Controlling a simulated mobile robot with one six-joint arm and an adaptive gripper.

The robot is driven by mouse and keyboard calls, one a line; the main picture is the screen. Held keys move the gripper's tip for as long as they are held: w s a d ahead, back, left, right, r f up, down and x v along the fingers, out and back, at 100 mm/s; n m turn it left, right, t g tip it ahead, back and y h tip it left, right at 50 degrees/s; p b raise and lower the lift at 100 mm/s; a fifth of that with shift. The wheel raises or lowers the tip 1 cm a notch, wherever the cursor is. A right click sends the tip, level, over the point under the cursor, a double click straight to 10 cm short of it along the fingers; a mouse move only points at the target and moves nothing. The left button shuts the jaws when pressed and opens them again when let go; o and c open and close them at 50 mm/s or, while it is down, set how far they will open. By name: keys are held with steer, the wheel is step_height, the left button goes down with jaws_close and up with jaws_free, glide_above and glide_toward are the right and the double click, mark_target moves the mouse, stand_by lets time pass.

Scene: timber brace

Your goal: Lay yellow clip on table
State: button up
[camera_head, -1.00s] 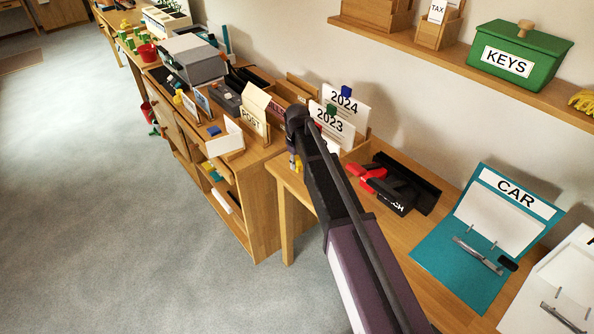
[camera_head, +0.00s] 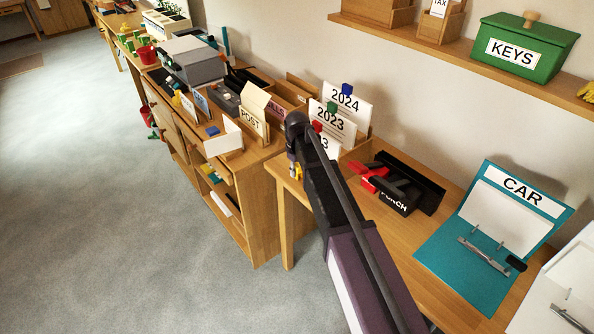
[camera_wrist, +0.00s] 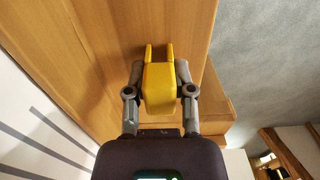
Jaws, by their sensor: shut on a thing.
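In the wrist view, my gripper (camera_wrist: 159,88) is shut on the yellow clip (camera_wrist: 158,98). The clip is a yellow block with two prongs pointing away from my wrist. Wooden table surface (camera_wrist: 105,45) fills the view behind it, with the table edge to the right. I cannot tell whether the clip touches the wood. In the head view, my arm hides most of the gripper; a small yellow bit shows left of the arm, near the left end of the wooden table (camera_head: 400,235).
The punch (camera_head: 392,198), black tray (camera_head: 425,185) and teal CAR binder (camera_head: 450,255) lie on the table. Dividers with blue (camera_head: 347,89), green (camera_head: 331,108) and red clips (camera_head: 317,126) stand at the back. Bare wood lies between arm and binder.

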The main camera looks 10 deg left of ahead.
mark_target(297, 164)
steer(key=o, duration=0.9)
steer(key=shift+f, duration=0.1)
steer(key=shift+r, duration=0.2)
step_height(297, 164, up, 12)
steer(key=p, duration=1.2)
